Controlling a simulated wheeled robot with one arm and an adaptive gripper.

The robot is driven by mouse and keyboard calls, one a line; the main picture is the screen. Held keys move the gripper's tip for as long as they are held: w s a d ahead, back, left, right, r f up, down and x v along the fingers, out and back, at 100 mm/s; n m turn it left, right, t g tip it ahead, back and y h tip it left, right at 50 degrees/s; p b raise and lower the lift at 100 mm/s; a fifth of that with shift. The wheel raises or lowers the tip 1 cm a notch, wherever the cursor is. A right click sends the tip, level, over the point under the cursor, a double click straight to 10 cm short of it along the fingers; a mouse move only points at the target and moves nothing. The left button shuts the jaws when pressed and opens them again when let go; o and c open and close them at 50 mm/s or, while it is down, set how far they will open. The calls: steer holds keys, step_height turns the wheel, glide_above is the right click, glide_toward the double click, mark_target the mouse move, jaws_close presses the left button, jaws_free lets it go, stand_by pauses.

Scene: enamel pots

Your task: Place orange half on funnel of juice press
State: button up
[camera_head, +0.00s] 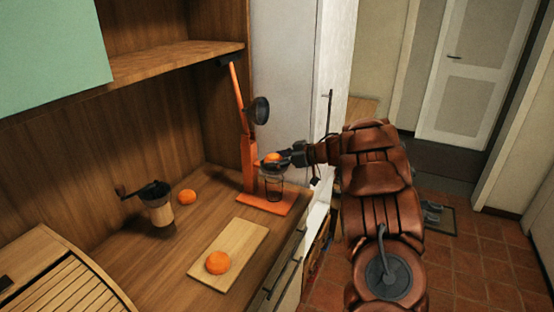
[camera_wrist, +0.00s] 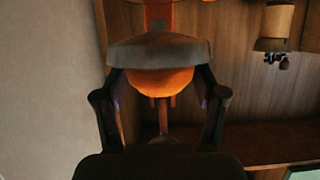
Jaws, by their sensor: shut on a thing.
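The orange juice press (camera_head: 247,165) stands at the counter's right end, its lever raised and its dark press cone (camera_head: 259,110) up. Its grey funnel (camera_head: 272,169) sits above a clear glass (camera_head: 274,187). My gripper (camera_head: 282,159) reaches in from the right and is shut on the orange half (camera_head: 273,157), at the funnel. The wrist view appears upside down: the orange half (camera_wrist: 155,82) is between my fingers (camera_wrist: 158,76), against or just over the funnel (camera_wrist: 157,48). I cannot tell whether it rests there.
A cutting board (camera_head: 232,245) holds another orange piece (camera_head: 217,263). An orange (camera_head: 187,197) and a hand grinder (camera_head: 158,204) stand to the left. A slatted wooden box (camera_head: 65,280) is at front left. A shelf (camera_head: 175,63) overhangs the counter. The floor to the right is mostly open.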

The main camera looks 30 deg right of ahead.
steer(key=shift+f, duration=0.2)
steer(key=o, duration=1.1)
steer(key=shift+o, duration=0.2)
steer(key=shift+r, duration=0.1)
steer(key=b+v, duration=0.2)
steer(key=v, duration=1)
